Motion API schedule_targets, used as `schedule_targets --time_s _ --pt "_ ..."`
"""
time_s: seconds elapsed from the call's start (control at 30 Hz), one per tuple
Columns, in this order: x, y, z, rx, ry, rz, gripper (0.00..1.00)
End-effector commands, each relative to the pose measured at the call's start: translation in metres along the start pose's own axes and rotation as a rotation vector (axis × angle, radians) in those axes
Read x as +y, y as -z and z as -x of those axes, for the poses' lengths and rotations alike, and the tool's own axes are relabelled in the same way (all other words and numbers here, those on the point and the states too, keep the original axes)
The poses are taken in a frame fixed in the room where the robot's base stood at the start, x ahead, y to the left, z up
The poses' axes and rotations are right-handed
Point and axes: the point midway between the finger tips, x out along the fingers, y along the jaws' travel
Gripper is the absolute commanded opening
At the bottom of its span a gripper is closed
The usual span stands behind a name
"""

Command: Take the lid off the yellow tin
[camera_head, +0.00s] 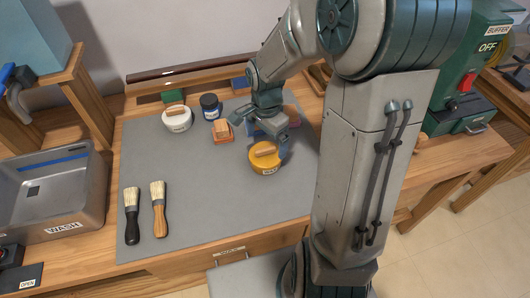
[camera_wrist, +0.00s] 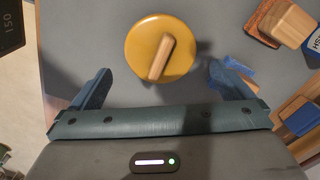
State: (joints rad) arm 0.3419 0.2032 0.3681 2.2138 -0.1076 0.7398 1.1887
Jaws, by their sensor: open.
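The yellow tin (camera_head: 265,160) stands upright on the grey mat in the head view, with its lid on. The lid (camera_wrist: 143,48) is a yellow disc with a wooden bar handle (camera_wrist: 160,58), seen from above in the wrist view. My gripper (camera_wrist: 160,85) is open and empty. Its two blue fingers lie apart, to the left and right just below the lid in the wrist view. The handle slants between the line of the fingers and the lid's centre.
Two brushes (camera_head: 158,208) lie at front left. The grey mat (camera_head: 210,195) is clear in front. A wash basin (camera_head: 50,190) stands left.

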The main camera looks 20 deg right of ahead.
Motion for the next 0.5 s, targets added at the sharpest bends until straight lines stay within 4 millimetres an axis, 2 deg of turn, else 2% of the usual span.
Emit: schedule_targets --time_s 0.3,0.5 --pt "0.0 -0.001 -0.04 -0.002 -0.004 0.001 1.0" --pt "0.0 0.0 -0.05 0.0 -0.001 0.0 1.0"
